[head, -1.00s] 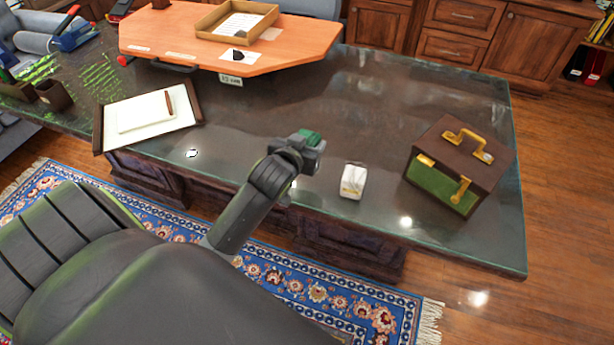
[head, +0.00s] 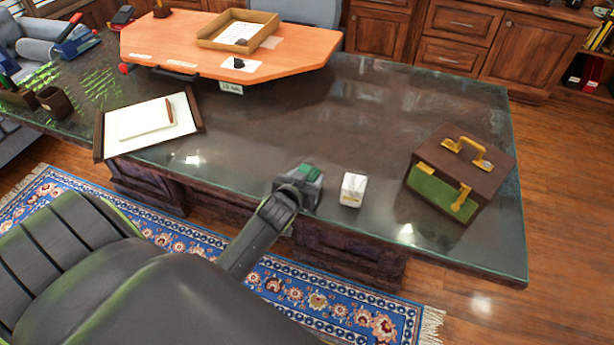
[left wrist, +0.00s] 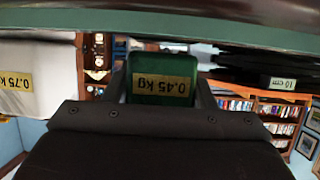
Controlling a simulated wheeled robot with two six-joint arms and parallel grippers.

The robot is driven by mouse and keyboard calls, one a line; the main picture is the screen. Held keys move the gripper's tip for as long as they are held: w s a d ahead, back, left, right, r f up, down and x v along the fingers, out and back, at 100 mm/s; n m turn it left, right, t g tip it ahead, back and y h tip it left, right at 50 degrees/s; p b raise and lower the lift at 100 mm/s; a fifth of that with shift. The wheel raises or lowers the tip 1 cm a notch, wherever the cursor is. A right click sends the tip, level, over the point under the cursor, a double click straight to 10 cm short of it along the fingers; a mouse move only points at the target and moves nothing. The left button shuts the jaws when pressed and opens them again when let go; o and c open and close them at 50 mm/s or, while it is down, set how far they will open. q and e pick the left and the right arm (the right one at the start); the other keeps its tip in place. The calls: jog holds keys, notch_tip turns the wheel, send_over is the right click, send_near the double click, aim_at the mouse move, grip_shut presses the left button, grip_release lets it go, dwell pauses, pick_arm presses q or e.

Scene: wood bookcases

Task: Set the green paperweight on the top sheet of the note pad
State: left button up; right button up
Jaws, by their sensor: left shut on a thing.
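The green paperweight (head: 309,171) is between the fingers of my left gripper (head: 300,181), near the desk's front edge. In the left wrist view the paperweight (left wrist: 162,82) shows a yellow label reading 0.45 kg, upside down, and the fingers (left wrist: 162,92) are shut on its sides. I cannot tell whether it touches the desk top. The cream note pad (head: 138,119) lies on a dark-framed blotter (head: 120,143) at the left of the desk, well left of the gripper. A brown stick-like thing lies on the pad's right part. My right gripper is not in view.
A white block (head: 353,188) stands just right of my gripper; its label reads 0.75 kg in the wrist view (left wrist: 35,80). A brown and green case (head: 460,172) is farther right. An orange board (head: 175,47) with a tray (head: 215,41) is behind. The desk between gripper and blotter is clear.

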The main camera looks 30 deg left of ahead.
pick_arm(q)
jog(key=shift+f, duration=0.15)
jog(key=o, duration=1.3)
jog(key=shift+f, duration=0.1)
jog(key=shift+b, duration=0.3)
jog(key=v, duration=0.5)
jog(key=b+v, duration=0.1)
jog(key=v, duration=1.1)
jog(key=shift+s+r, duration=0.15)
jog(key=shift+r, duration=0.2)
